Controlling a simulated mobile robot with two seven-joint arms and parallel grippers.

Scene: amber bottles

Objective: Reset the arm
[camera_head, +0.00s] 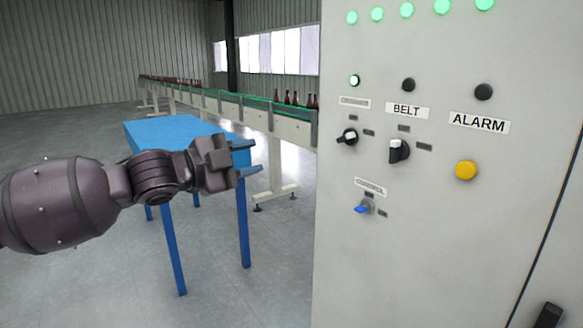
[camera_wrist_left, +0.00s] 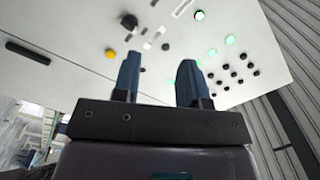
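My left arm comes in from the left in the head view, roughly level and partly extended. Its left gripper (camera_head: 256,157) is in the air in front of the blue table and to the left of the control cabinet (camera_head: 345,285), and it points right. Its two blue fingers are apart with nothing between them. In the left wrist view the left gripper (camera_wrist_left: 158,66) also shows open and empty, with the cabinet's panel (camera_wrist_left: 75,30) beyond the fingertips. My right gripper is in neither view.
The cabinet fills the right side, with a BELT knob (camera_head: 398,150), a yellow ALARM button (camera_head: 466,170), a blue CONTROL knob (camera_head: 363,207) and lit green lamps. The blue table (camera_head: 165,132) is bare where visible. A conveyor (camera_head: 285,126) carries amber bottles (camera_head: 294,98) behind.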

